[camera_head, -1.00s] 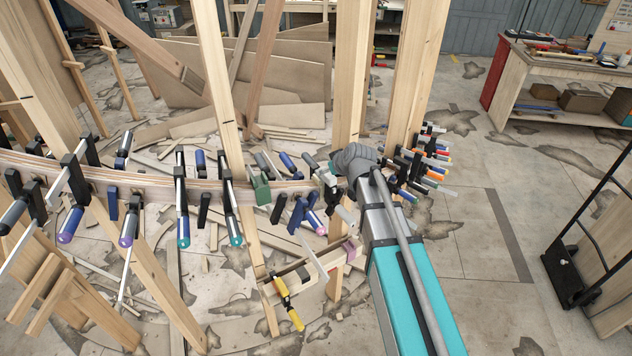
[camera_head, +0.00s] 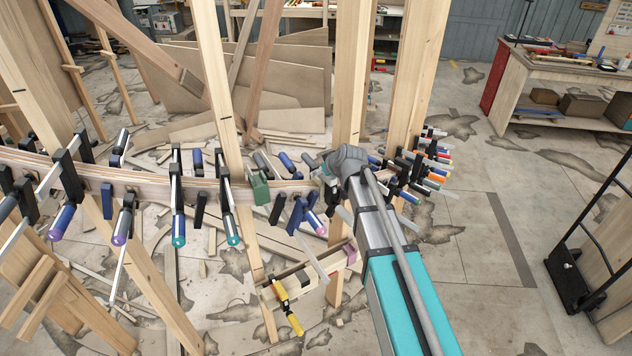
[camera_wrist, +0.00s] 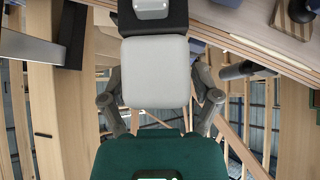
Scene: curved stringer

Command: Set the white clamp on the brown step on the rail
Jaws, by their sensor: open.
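In the wrist view, a pale grey-white block (camera_wrist: 155,72) with a black part (camera_wrist: 153,22) above it lies between the fingers of my gripper (camera_wrist: 160,98). The fingers stand apart on either side of it, with no clear contact. I cannot tell for sure whether it belongs to the white clamp. A dark green piece (camera_wrist: 160,152) fills the bottom of that view. I cannot single out the brown step there.
Several clamps with coloured handles hang along the rail; a green one (camera_head: 259,189) is left of my gripper. More clamps crowd (camera_head: 420,165) to its right. Upright posts (camera_head: 350,70) stand close by. A yellow-handled clamp (camera_head: 287,305) sits lower.

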